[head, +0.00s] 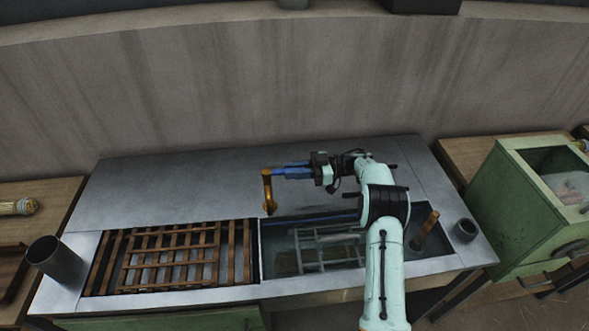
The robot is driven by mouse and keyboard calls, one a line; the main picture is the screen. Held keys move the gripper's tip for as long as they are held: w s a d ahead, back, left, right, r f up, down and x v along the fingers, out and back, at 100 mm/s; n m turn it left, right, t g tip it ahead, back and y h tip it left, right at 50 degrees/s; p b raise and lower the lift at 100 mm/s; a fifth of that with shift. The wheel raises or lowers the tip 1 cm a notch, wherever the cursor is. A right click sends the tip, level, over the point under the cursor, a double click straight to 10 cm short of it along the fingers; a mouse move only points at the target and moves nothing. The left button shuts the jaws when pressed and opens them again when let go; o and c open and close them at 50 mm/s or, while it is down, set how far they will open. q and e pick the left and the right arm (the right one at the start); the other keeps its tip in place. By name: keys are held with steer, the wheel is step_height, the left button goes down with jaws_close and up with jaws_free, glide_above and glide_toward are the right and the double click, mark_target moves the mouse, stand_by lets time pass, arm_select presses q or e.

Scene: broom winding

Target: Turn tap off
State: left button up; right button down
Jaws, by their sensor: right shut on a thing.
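The brass-coloured tap (267,193) stands at the back edge of the sink, near the middle of the metal bench. My right gripper (272,173) reaches in from the right with its blue fingers pointing left. Its fingertips are at the top of the tap and shut on it. The exact grip on the handle is too small to make out. No water stream can be made out below the spout. My left gripper is not in view.
The metal bench (150,192) holds a basin (440,238) on the right and a wooden slatted rack (170,258) on the left. Grey cylinders (55,262) (465,230) stand at both ends. A green cabinet (510,205) is at right. The bench's back left is clear.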

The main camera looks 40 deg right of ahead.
steer(key=c, duration=1)
jaws_free()
steer(key=shift+c, duration=0.2)
steer(key=v, duration=1.3)
steer(key=shift+d, duration=0.2)
